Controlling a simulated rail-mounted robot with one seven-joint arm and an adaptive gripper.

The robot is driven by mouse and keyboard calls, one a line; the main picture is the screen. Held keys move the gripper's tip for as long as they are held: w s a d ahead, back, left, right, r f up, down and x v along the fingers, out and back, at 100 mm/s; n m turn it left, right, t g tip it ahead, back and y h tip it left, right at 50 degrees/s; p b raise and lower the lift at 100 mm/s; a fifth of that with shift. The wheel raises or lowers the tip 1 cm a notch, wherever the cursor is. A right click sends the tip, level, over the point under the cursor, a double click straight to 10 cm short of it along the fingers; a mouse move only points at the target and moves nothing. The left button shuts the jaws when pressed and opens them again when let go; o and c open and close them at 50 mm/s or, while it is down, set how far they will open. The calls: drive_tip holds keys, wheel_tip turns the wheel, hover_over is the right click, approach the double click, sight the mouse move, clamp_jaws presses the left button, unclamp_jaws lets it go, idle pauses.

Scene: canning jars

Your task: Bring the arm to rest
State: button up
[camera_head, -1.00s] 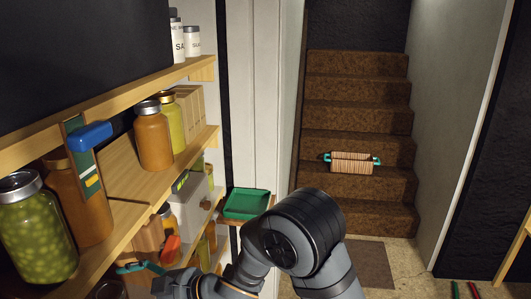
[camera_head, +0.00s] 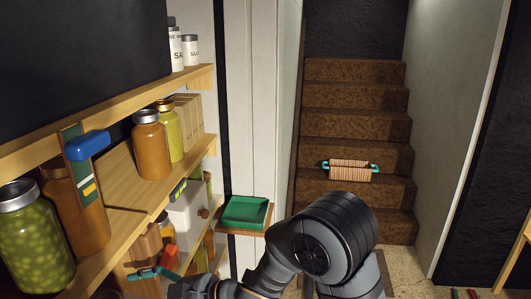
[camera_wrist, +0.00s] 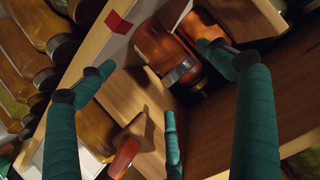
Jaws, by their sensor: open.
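My gripper (camera_wrist: 160,95) has teal fingers spread wide apart in the wrist view, with nothing held between them. In the head view, a teal finger of my gripper (camera_head: 150,273) shows low at the left, beside the lower shelves; the rest of it is hidden or cut off. My dark arm is bent, with its rounded joint at the bottom centre. Beyond the fingers, the wrist view shows amber jars (camera_wrist: 177,58) lying close to wooden boards. A red-orange object (camera_wrist: 125,158) shows beside the lower finger; I cannot tell whether they touch.
Wooden shelves (camera_head: 120,192) on the left hold an orange jar (camera_head: 152,145), a green jar (camera_head: 30,245) and white canisters (camera_head: 190,50). A green tray (camera_head: 246,212) sits behind my arm. Some floor is clear at the right.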

drive_tip(key=w+v, duration=0.1)
drive_tip(key=v, duration=0.5)
drive_tip(key=x, duration=0.8)
drive_tip(key=s+p+x, duration=0.1)
drive_tip(key=x, duration=0.2)
drive_tip(key=shift+w+a+r, duration=0.1)
drive_tip(key=shift+a+r, duration=0.15)
drive_tip(key=shift+a, duration=0.4)
drive_tip(key=shift+r+p, duration=0.6)
drive_tip(key=shift+p, duration=0.3)
drive_tip(key=s+d, duration=0.2)
drive_tip(key=d, duration=0.9)
drive_tip(key=w+d+f+n+b, duration=0.1)
drive_tip(key=w+d+f+b, duration=0.1)
drive_tip(key=w, duration=0.4)
drive_tip(key=shift+f+g+b, duration=0.3)
drive_tip(key=shift+f+b, duration=0.5)
drive_tip(key=shift+b, duration=0.25)
drive_tip(key=shift+w, duration=0.1)
